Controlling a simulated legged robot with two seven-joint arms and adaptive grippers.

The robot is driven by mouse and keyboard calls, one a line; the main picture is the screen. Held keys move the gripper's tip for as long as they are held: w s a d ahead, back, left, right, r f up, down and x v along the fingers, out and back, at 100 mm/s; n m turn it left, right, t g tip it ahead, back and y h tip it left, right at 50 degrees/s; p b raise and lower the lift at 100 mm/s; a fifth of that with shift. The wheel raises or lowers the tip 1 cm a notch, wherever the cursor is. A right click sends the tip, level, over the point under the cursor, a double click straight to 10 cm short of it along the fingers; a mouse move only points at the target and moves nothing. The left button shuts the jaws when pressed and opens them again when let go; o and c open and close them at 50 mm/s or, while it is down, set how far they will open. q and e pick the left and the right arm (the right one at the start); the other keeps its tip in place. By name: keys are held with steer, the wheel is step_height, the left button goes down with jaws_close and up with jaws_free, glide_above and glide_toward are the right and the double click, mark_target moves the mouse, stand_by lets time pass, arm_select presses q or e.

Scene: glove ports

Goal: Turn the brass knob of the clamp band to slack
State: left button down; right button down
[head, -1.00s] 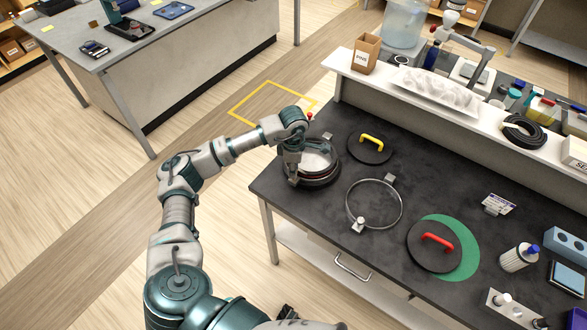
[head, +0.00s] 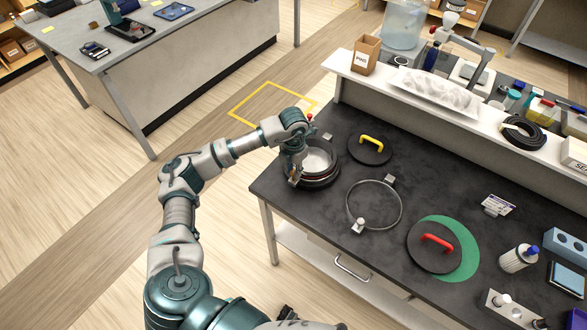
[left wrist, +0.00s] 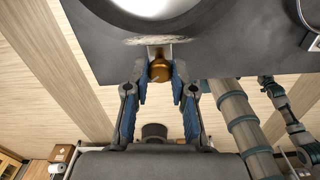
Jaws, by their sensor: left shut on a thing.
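The round port (head: 322,160) stands at the left corner of the dark bench, with a pale inside and a dark rim. My left gripper (head: 293,180) reaches down at its near left side. In the left wrist view, the brass knob (left wrist: 159,70) sits below a small metal bracket at the port's edge. My left gripper (left wrist: 159,74) has its two blue fingers on either side of the knob and is shut on it. The clamp band around the port is mostly hidden. My right gripper is not in view.
On the bench (head: 330,217) lie a loose metal ring (head: 402,212), a black lid with a yellow handle (head: 371,142) and one with a red handle (head: 437,240) on a green disc (head: 468,262). A raised shelf (head: 440,95) runs along the back.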

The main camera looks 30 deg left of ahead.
arm_select(q)
steer(key=n, duration=0.5)
steer(key=shift+n+p, duration=0.3)
steer(key=shift+p, duration=0.1)
steer(key=n+p, duration=0.1)
steer(key=n, duration=0.3)
steer(key=shift+n, duration=0.4)
steer(key=c, duration=1)
jaws_free()
steer(key=shift+o, duration=0.2)
step_height(320, 180, up, 12)
